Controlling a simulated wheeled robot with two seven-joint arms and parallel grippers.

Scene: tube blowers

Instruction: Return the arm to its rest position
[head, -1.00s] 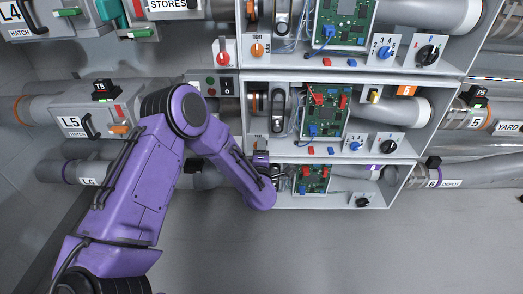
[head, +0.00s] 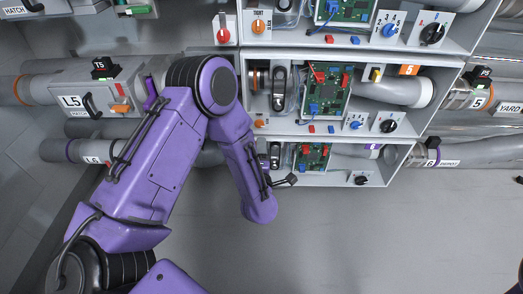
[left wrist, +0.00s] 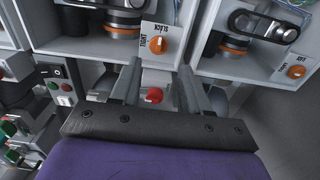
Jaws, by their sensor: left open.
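My left arm, purple, comes in from the left in the head view, its forearm bent down in front of the lowest bay. My left gripper (head: 286,182) shows only as a small dark part beside the forearm end, in front of that bay's lower left. In the left wrist view my left gripper (left wrist: 160,66) has its two grey fingers apart, with nothing held between them. A red knob (left wrist: 154,96) on a white plate shows between the fingers, and an orange knob (left wrist: 158,44) beyond them; contact cannot be told. My right gripper is not in view.
Stacked grey bays hold green circuit boards (head: 328,92), dials and pipes. The hatch box L5 (head: 72,101) and pipe L6 (head: 90,160) lie left, partly near my arm. Pipes with labels 5 and 6 run right. The grey area below the bays is clear.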

